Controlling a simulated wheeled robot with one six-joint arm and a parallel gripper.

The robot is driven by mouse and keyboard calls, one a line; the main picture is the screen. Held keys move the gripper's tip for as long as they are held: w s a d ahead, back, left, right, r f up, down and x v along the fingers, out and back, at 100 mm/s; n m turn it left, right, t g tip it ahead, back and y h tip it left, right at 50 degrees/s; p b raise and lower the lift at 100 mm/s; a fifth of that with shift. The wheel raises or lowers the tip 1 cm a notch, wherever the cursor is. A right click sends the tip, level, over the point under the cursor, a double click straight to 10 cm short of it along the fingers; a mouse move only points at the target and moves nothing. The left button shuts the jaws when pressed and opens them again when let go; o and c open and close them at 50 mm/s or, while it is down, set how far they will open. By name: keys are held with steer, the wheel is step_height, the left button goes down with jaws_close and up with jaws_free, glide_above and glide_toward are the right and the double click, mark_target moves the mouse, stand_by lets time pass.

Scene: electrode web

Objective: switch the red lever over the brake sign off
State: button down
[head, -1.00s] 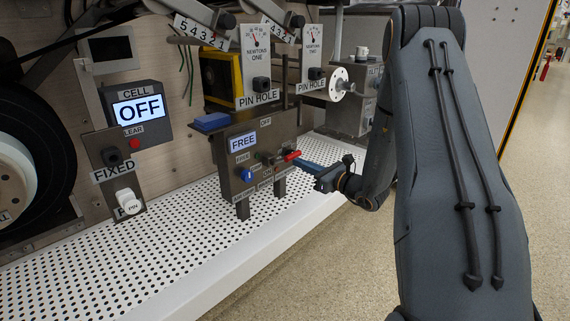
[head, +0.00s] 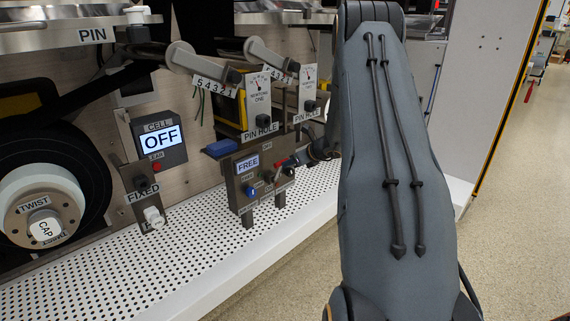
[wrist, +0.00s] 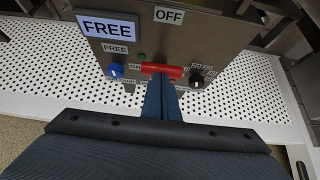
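The red lever (head: 281,163) is on the front of a grey control box (head: 236,191) with a lit FREE display (head: 247,163). In the wrist view the red lever (wrist: 162,70) lies crosswise, between the OFF label (wrist: 169,15) above and the ON label (wrist: 135,67) at its left end. My gripper (wrist: 161,82) has its two blue fingers together, with their tips at the lever's lower edge. They appear to touch it, but I see no grip around it. A brake sign is not readable; the fingers cover part of the panel below the lever.
A blue knob (wrist: 115,70) sits left of the lever and a black knob (wrist: 196,80) right of it. The box stands on a white perforated shelf (head: 190,240). A CELL box (head: 158,142) reading OFF is farther left. PIN HOLE brackets (head: 262,128) hang above.

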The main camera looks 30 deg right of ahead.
steer(key=shift+w+a+r+p, duration=0.2)
steer(key=shift+w+r+p, duration=0.15)
steer(key=shift+w, duration=0.5)
steer(key=shift+w+a+r+p, duration=0.25)
steer(key=shift+w+r, duration=0.1)
steer(key=shift+w, duration=0.5)
steer(key=shift+w+a+r+p, duration=0.25)
steer(key=shift+w+r, duration=0.1)
steer(key=shift+w, duration=0.5)
steer(key=shift+s+r, duration=0.15)
steer(key=shift+s, duration=0.1)
steer(key=w+r+p+v, duration=0.1)
steer(key=p+v, duration=0.1)
steer(key=v, duration=1)
steer(key=shift+s+r+p, duration=0.15)
steer(key=shift+r+p, duration=0.15)
steer(key=shift+p, duration=0.05)
